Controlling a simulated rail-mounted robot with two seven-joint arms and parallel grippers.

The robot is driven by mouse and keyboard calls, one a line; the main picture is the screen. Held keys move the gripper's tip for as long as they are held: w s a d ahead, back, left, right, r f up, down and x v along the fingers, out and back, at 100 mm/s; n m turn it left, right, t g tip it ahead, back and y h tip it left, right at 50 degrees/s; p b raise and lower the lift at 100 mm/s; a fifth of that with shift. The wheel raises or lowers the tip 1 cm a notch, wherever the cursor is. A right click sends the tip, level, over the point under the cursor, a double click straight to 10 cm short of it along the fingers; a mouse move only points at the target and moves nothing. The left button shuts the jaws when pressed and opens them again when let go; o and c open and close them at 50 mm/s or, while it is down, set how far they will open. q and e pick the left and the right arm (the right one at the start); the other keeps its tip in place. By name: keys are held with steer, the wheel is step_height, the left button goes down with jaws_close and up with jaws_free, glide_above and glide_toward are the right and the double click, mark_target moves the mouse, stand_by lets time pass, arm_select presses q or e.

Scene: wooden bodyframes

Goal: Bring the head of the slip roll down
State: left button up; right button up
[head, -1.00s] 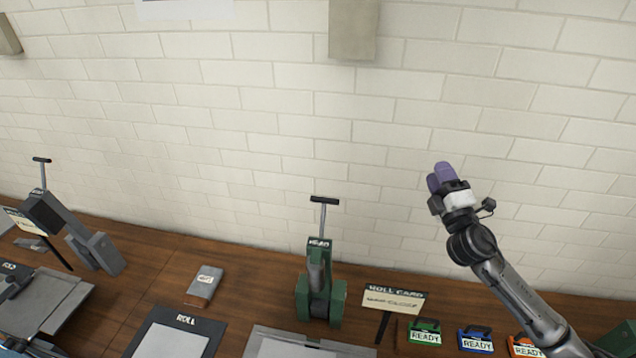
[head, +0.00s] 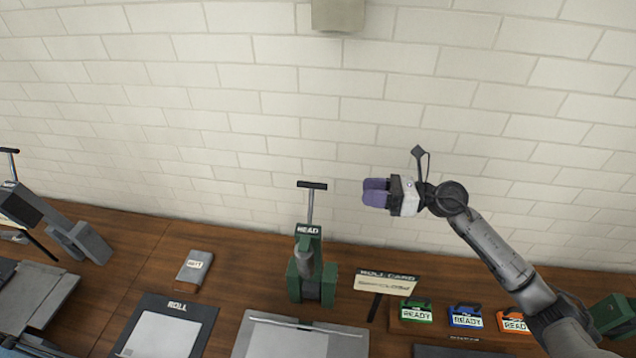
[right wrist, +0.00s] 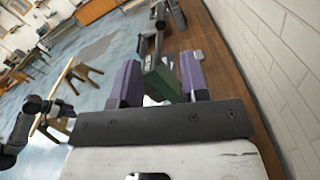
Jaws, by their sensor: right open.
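The slip roll is a green machine (head: 312,278) on the wooden bench, with a raised head labelled HEAD (head: 308,230). A grey post with a black T-shaped handle (head: 312,185) rises from the head. My right gripper (head: 375,193) is open and empty, in the air to the right of the handle and apart from it, with purple fingers pointing left. In the right wrist view, the green head (right wrist: 162,80) and its handle post (right wrist: 158,42) show beyond and between the open purple fingers (right wrist: 160,80).
A roll card (head: 386,284) stands right of the slip roll. Green, blue and orange READY tags (head: 465,317) line the bench further right. A grey block (head: 194,267) and a ROLL board (head: 165,325) lie left. Another machine (head: 80,240) stands at far left. The brick wall is behind.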

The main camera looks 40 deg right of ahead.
mark_target(318, 185)
steer(key=p+x, duration=0.3)
steer(key=x, duration=0.7)
steer(key=shift+w+r+p, duration=0.1)
steer(key=shift+r+p, duration=0.1)
steer(key=shift+p, duration=0.15)
steer(key=shift+w+a+f, duration=0.1)
steer(key=shift+w+a, duration=0.35)
steer(key=shift+w, duration=0.1)
steer(key=shift+w+a+p, duration=0.2)
steer(key=shift+w+p, duration=0.05)
steer(key=shift+p, duration=0.05)
steer(key=shift+f, duration=0.1)
steer(key=shift+c, duration=0.4)
jaws_close()
